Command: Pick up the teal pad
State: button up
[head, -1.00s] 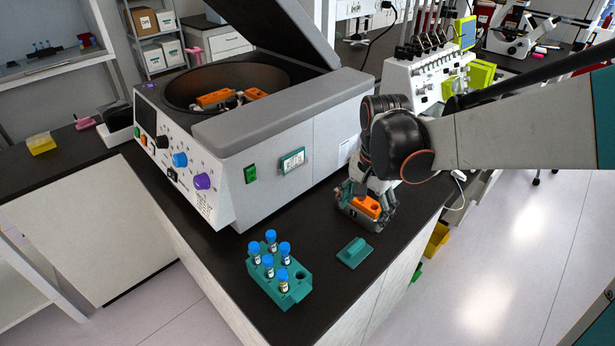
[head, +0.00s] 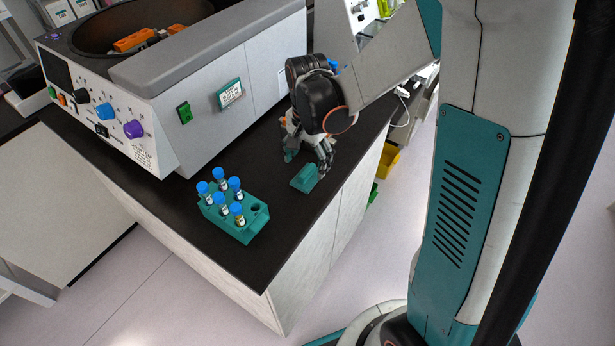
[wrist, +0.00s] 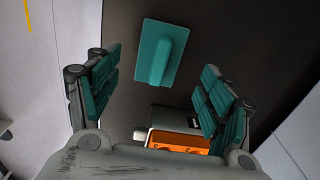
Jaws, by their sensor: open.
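The teal pad (head: 304,178) lies flat on the dark counter, with a raised ridge along its top. In the wrist view the pad (wrist: 172,62) shows whole, beyond the fingertips and roughly centred between them. My gripper (head: 308,160) is low over the counter, just behind the pad in the head view. Its teal-lined fingers (wrist: 160,75) are spread wide with nothing held between them. An orange block in a grey holder (wrist: 180,143) sits below the gripper, closer to the wrist than the pad. My gripper mostly hides it in the head view.
A teal rack (head: 247,229) with several blue-capped tubes stands left of the pad. The counter's right edge is close to the pad. Bare counter lies between pad and rack.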

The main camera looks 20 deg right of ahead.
aim_at(307, 170)
notch_tip(307, 170, down, 5)
jog(key=shift+r+b, duration=0.1)
jog(key=shift+b, duration=0.8)
jog(key=c, duration=1.1)
jog(key=shift+o, duration=0.2)
notch_tip(307, 170, up, 20)
jog(key=p, duration=0.5)
jog(key=shift+p, duration=0.35)
